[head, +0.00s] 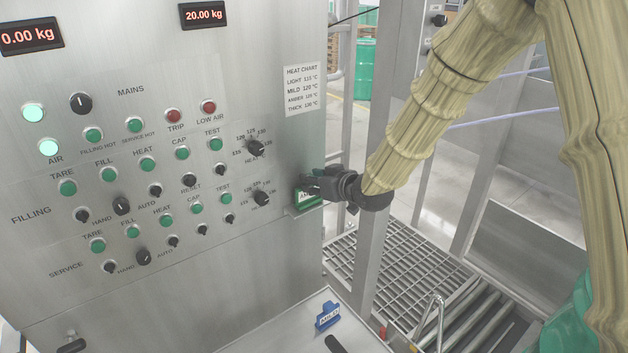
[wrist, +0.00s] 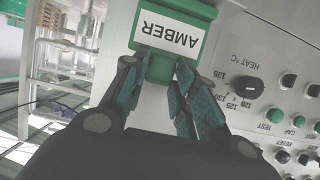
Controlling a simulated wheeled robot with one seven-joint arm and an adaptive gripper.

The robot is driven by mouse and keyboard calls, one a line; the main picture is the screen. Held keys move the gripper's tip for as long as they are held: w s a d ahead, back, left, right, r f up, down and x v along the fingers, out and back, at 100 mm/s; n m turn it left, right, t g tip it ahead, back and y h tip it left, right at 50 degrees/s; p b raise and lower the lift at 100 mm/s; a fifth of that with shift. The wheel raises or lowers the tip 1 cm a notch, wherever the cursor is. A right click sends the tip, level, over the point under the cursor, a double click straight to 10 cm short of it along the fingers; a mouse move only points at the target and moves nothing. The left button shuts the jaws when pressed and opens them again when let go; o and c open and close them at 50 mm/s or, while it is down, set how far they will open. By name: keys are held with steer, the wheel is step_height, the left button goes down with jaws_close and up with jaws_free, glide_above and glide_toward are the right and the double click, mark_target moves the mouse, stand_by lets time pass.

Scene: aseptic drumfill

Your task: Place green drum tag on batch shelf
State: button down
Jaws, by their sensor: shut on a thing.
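The green drum tag (wrist: 178,28) has a white label reading AMBER, upside down in the wrist view. My gripper (wrist: 163,72) is shut on the tag's narrower green end. In the head view, the tag (head: 308,197) is at the right edge of the steel control panel, partly hidden by my gripper (head: 312,184). A small metal ledge (head: 304,211), seemingly the batch shelf, juts from the panel edge just below the tag. I cannot tell whether the tag touches it.
The control panel (head: 255,110) carries several knobs and buttons close to my gripper.

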steer(key=shift+f, duration=0.2)
steer(key=c, duration=1.1)
jaws_free()
steer(key=shift+r, duration=0.25)
steer(key=b+v, duration=0.4)
steer(key=v, duration=0.8)
